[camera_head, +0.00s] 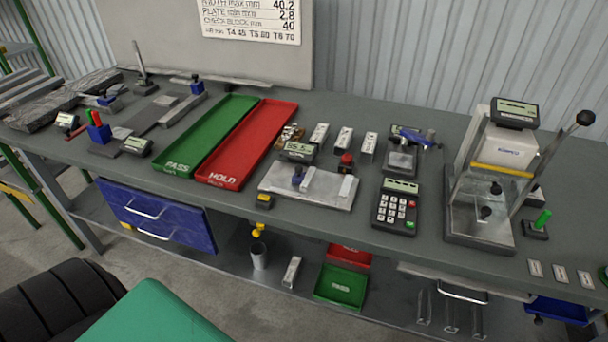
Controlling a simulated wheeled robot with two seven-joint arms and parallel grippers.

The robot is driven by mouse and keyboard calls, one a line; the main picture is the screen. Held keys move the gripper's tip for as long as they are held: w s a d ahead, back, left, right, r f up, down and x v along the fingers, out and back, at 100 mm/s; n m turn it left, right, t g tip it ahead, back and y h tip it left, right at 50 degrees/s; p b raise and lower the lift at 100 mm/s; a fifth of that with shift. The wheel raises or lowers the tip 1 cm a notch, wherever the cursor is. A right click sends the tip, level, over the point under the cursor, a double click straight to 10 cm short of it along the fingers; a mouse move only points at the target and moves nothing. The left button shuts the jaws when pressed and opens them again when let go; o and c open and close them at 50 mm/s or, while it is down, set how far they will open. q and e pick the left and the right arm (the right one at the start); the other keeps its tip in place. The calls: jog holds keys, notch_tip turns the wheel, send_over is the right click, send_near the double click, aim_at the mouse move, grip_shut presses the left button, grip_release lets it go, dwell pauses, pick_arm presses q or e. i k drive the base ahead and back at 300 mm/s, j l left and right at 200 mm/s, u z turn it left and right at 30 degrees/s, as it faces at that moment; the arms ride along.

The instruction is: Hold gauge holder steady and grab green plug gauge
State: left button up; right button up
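A small blue gauge holder (100,134) stands on the left part of the table, near its front edge. A red-handled gauge (97,119) stands up in it, and a thin green plug gauge (89,116) shows just to the left of the red one. The lower ends of both gauges are hidden in the holder. Neither of my grippers is in view, and nothing touches the holder.
Small digital displays (136,147) and (67,122) sit close to the holder. Grey bars and plates lie behind it. To its right are the green PASS tray (181,160) and red HOLD tray (222,177). Blue drawers (160,217) hang below the table.

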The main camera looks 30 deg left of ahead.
aim_at(89, 111)
jog(key=u, duration=2.25)
